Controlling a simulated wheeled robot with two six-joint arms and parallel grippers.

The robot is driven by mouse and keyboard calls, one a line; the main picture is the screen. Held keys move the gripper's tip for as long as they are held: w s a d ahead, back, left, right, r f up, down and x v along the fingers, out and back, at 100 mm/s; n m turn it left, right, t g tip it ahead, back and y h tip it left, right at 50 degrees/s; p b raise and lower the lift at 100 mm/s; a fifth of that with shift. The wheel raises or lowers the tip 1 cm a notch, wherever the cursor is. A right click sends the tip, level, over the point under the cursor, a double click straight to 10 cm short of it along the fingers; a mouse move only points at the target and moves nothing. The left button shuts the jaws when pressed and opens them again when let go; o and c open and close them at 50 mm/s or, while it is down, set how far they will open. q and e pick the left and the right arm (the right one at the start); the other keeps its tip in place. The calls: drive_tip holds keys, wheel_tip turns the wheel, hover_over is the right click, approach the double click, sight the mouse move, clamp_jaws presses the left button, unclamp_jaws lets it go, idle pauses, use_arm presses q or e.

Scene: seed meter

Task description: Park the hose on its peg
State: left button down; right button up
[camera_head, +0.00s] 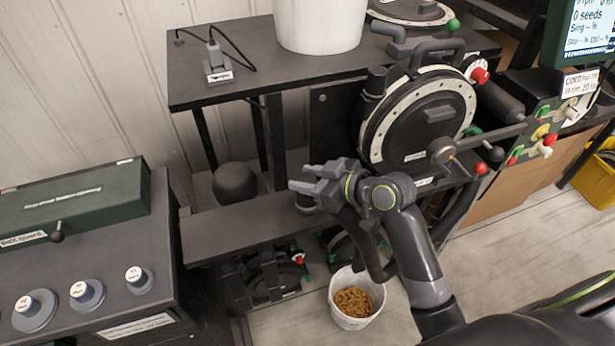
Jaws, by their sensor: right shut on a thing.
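My right gripper (318,180) reaches in from the lower right, over the right end of the low dark shelf. Its grey jaws are shut on what looks like the dark hose (360,232). The hose shows just below the gripper and wrist and curves down toward the white bucket of seed. My gripper and wrist hide its held part. A short dark cylinder (306,205) shows just under the fingers; I cannot tell whether it is the hose's end or the peg. No peg shows clearly. My left gripper is not in view.
The round seed meter (418,120) stands to the right of my gripper, with levers and knobs. The white bucket (352,318) of seed is on the floor below. A black ball-shaped part (235,182) stands behind the low shelf (232,232). A dark green console (75,205) is at left.

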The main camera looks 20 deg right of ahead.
drive_tip(key=shift+f+b, duration=0.3)
drive_tip(key=shift+f, duration=0.1)
drive_tip(key=o, duration=1.2)
drive_tip(key=shift+v, duration=8.75)
drive_tip(key=shift+r, duration=0.1)
